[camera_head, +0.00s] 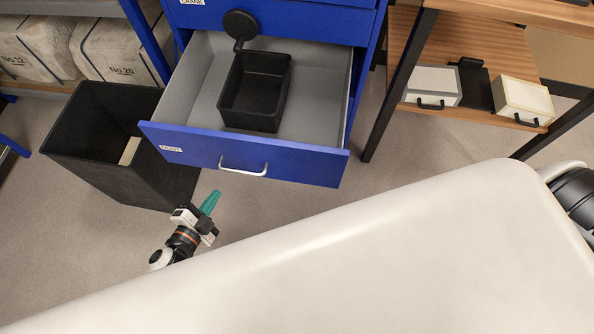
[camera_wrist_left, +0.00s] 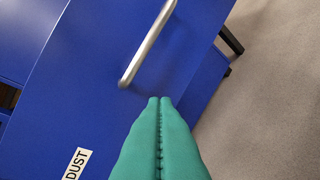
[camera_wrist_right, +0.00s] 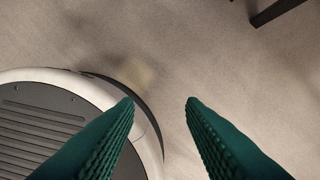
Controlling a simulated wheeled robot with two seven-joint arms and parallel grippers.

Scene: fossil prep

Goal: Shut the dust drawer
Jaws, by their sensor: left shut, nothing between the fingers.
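The dust drawer (camera_head: 255,168) is a blue-fronted drawer pulled well out of the blue cabinet. A metal bar handle (camera_head: 243,168) is on its front, and the handle (camera_wrist_left: 148,42) and a DUST label (camera_wrist_left: 76,164) also show in the left wrist view. A black open bin (camera_head: 255,92) stands inside the drawer, with a round black piece at its back. My left gripper (camera_head: 211,200) is shut and empty, in front of the drawer front, below the handle in the picture. Its green fingertips (camera_wrist_left: 160,101) show close together near the handle's lower end. My right gripper (camera_wrist_right: 160,101) is open and empty above the floor.
A dark open waste bin (camera_head: 95,150) stands left of the drawer. A wooden shelf unit (camera_head: 480,95) with boxes is to the right. Shelves with wrapped blocks (camera_head: 110,50) are at the left. Bare floor lies in front of the drawer.

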